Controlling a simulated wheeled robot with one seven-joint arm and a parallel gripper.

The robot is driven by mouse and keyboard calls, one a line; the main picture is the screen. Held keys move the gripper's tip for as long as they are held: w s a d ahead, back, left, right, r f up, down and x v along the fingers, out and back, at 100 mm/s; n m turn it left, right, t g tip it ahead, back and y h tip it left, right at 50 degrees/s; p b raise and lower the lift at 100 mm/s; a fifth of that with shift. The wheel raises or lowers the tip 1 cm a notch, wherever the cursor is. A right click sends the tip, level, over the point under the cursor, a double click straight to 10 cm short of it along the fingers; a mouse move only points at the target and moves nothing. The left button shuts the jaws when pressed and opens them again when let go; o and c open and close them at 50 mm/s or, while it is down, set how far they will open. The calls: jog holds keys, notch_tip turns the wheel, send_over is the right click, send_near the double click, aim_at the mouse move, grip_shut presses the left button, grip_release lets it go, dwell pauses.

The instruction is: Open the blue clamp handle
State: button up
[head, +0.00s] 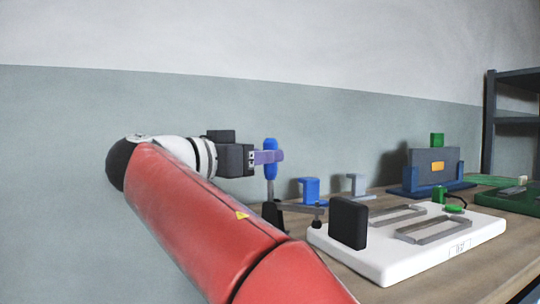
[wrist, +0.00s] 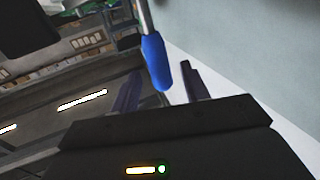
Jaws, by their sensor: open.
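The blue clamp handle (head: 270,173) stands upright on a dark clamp (head: 272,214) at the table's left end in the head view. My gripper (head: 280,156) reaches it from the left at mid-height, and a purplish finger crosses in front of it. In the wrist view, the blue handle (wrist: 156,62) on its metal rod lies between the two dark fingers of my gripper (wrist: 161,72). The gripper is open, with a gap showing on the handle's right side. Contact with the left finger cannot be told.
A white plate (head: 385,273) with a black block (head: 348,223) and grey frames lies right of the clamp. Blue (head: 310,190) and grey (head: 357,186) brackets stand behind. A grey panel in a blue stand (head: 422,168) is farther right. A wall is behind the table.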

aim_at(270, 170)
jog(key=shift+x, duration=1.5)
grip_shut()
